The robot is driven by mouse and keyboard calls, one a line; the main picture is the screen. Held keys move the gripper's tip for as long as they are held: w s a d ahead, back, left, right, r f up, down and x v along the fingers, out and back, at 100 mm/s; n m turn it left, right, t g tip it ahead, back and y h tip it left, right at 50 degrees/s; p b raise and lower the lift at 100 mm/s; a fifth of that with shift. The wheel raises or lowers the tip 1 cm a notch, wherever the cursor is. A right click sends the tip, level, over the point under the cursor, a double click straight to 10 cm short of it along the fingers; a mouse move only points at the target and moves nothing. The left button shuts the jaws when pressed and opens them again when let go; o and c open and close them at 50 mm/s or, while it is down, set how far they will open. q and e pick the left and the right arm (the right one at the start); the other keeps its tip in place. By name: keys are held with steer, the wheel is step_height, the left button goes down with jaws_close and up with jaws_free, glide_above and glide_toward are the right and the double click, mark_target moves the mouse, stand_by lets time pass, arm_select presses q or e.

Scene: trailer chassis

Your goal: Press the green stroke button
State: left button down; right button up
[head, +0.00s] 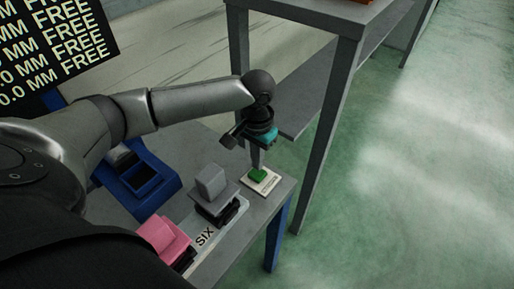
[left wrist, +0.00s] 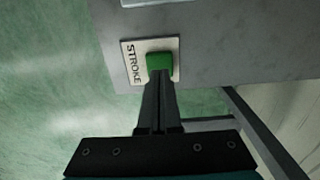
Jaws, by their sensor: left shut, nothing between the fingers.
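The green stroke button (head: 258,174) sits on a pale plate (head: 268,185) near the end of a grey bench top. In the left wrist view the green button (left wrist: 159,61) shows on its plate (left wrist: 131,47), which reads "STROKE". My left gripper (head: 258,167) points down over the button, fingers shut and empty. In the left wrist view its fingertips (left wrist: 160,75) overlap the near edge of the button; I cannot tell whether they touch it. My right gripper is not in view.
On the bench stand a grey block (head: 211,182) on a dark holder, a pink block (head: 163,235) and a blue bin (head: 140,178). A grey table leg (head: 325,135) rises just right of the bench. A black display board (head: 60,45) stands at top left. Green floor lies open at right.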

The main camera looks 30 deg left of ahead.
mark_target(257, 174)
arm_select(q)
steer(key=shift+f, duration=1.15)
